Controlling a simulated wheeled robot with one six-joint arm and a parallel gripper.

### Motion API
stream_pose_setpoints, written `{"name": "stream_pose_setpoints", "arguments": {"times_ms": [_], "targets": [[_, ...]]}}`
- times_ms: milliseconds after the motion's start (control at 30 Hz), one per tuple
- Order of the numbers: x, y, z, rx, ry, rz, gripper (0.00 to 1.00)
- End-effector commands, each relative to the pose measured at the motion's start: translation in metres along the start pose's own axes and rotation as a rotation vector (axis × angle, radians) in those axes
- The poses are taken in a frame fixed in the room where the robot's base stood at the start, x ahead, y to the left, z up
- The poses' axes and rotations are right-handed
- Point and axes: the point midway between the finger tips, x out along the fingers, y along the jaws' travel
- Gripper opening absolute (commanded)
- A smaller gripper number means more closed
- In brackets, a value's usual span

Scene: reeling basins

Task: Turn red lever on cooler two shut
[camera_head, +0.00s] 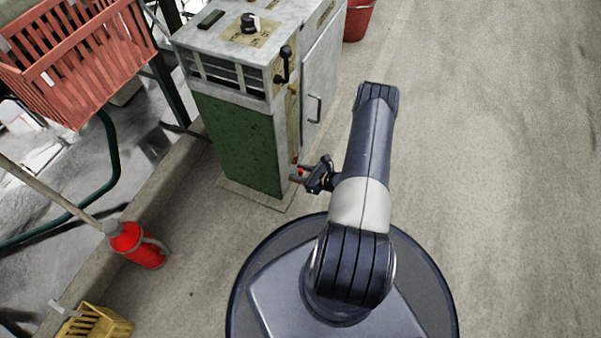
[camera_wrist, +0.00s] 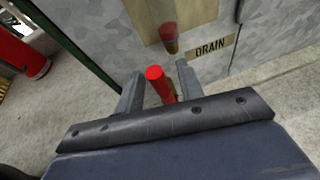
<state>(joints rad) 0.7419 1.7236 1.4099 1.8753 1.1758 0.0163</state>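The cooler (camera_head: 240,145) is a grey cabinet with a green front panel, standing left of my arm in the head view. A red lever (camera_wrist: 160,84) with a rounded end stands out low on its side, near a "DRAIN" label (camera_wrist: 212,46) in the wrist view. My gripper (camera_head: 297,173) is open at the cooler's lower side. In the wrist view its two fingers lie on either side of the lever, with visible gaps. A second red shape with a brass-coloured end (camera_wrist: 169,37) shows on the panel behind; I cannot tell whether it is a reflection.
A black-knobbed lever (camera_head: 285,65) and a door handle (camera_head: 315,108) are higher on the cooler's side. A red crate (camera_head: 75,55), a red bottle-like object (camera_head: 137,246) and a yellow basket (camera_head: 95,323) are at left. A red bucket (camera_head: 358,20) stands behind. The floor at right is clear.

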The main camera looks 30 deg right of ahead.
Motion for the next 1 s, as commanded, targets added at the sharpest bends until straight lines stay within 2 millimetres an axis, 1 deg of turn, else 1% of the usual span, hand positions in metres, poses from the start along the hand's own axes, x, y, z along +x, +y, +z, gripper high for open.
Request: {"name": "stream_pose_setpoints", "arguments": {"times_ms": [67,500,1000], "targets": [[-0.0002,-0.0002,0.0001,0.0,0.0,0.0,0.36],[-0.0004,0.0,0.0,0.0,0.0,0.0,0.01],[-0.0005,0.0021,-0.0002,0.007,0.001,0.004,0.0]]}}
